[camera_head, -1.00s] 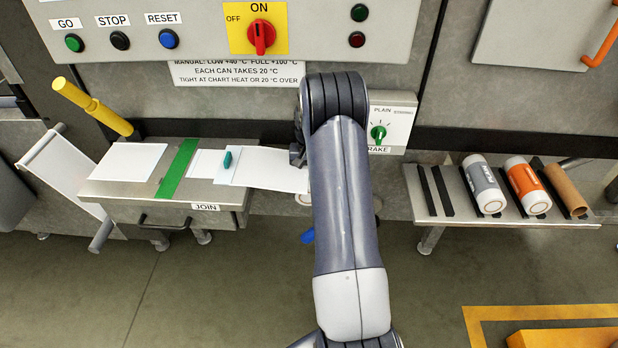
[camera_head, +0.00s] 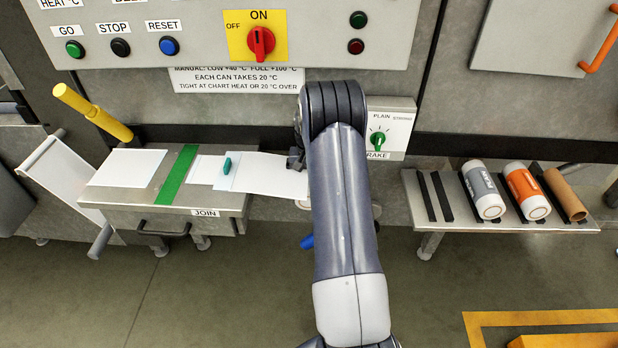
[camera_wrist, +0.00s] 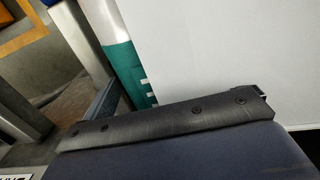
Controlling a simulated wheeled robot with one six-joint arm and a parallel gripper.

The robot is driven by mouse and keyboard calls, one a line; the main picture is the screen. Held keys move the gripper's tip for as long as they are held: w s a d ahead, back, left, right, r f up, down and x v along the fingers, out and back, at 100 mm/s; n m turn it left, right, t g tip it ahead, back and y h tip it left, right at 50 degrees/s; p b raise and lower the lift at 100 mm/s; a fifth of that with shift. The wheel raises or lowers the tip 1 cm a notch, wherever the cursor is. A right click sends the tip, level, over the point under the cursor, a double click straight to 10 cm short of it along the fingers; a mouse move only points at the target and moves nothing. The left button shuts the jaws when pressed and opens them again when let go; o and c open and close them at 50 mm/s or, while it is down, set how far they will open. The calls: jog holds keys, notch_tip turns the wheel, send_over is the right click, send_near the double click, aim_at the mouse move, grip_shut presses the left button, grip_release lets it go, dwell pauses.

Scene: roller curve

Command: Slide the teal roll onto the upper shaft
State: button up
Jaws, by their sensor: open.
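In the wrist view a teal band with white lettering (camera_wrist: 124,62), likely the teal roll's label, shows close beyond the dark bar of my gripper. A broad white surface fills the right of that view. In the head view my arm covers most of the roll and shaft area; a white rounded edge (camera_head: 302,204) peeks out left of the arm. My gripper (camera_head: 296,161) is mostly hidden, with a dark part showing at the right end of a white sheet (camera_head: 270,174). It is open; its fingertips are not clear. I cannot make out the upper shaft.
The sheet runs left onto the join table (camera_head: 128,196), with a green strip (camera_head: 177,172) and a small teal piece (camera_head: 227,164). A rack (camera_head: 421,205) at right holds a grey roll (camera_head: 483,188), an orange roll (camera_head: 527,190) and a brown tube (camera_head: 566,194). A brake dial (camera_head: 378,139) is beside my arm.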

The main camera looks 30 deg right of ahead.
notch_tip(320, 180, up, 8)
jog(key=shift+f, duration=0.25)
dwell(0.5)
notch_tip(320, 180, down, 8)
jog(key=shift+r, duration=0.2)
jog(key=shift+s+a, duration=0.45)
jog(key=shift+s, duration=0.15)
jog(key=shift+s+a, duration=0.4)
jog(key=shift+s, duration=0.2)
